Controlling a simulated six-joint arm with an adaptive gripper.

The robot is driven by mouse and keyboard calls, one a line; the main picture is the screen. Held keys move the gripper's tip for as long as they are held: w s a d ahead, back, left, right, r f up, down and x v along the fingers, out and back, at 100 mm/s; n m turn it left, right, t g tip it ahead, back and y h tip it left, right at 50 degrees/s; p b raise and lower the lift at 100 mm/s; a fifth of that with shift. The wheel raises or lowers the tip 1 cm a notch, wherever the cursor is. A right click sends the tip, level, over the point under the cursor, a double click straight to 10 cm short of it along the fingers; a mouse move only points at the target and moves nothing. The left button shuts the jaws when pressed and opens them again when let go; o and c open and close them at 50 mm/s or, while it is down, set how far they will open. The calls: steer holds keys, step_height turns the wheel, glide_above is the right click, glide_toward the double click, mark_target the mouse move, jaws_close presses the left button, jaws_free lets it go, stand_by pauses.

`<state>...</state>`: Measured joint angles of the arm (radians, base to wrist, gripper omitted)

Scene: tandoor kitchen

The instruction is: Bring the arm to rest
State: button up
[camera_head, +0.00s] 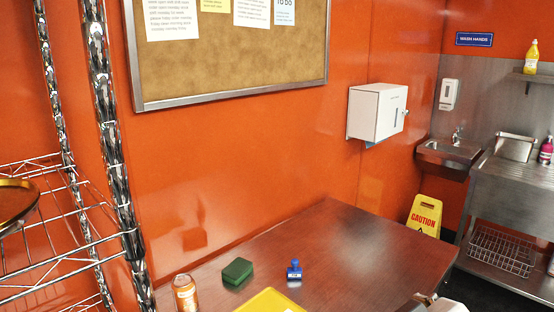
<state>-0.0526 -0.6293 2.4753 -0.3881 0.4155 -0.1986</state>
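A small pale and metallic piece that looks like part of my arm shows at the bottom edge, over the right front of the dark red table (370,240). The frame cuts off most of it. No gripper fingers can be made out, so I cannot see whether anything is held.
On the table are a green block (237,271), a blue stamp-like object (294,270), an orange can (185,294) and a yellow tray (268,302), cut off below. A wire rack (60,238) stands at left. A yellow caution sign (424,216) stands beyond the table. The table's far right is clear.

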steer(key=s+a+f+m+g+y, duration=0.1)
steer(key=s+f+m+g, duration=0.3)
steer(key=s, duration=0.8)
step_height(320, 180, down, 3)
steer(key=shift+a+r+m+g, duration=0.1)
steer(key=shift+a+m+g, duration=0.45)
steer(key=shift+m, duration=0.55)
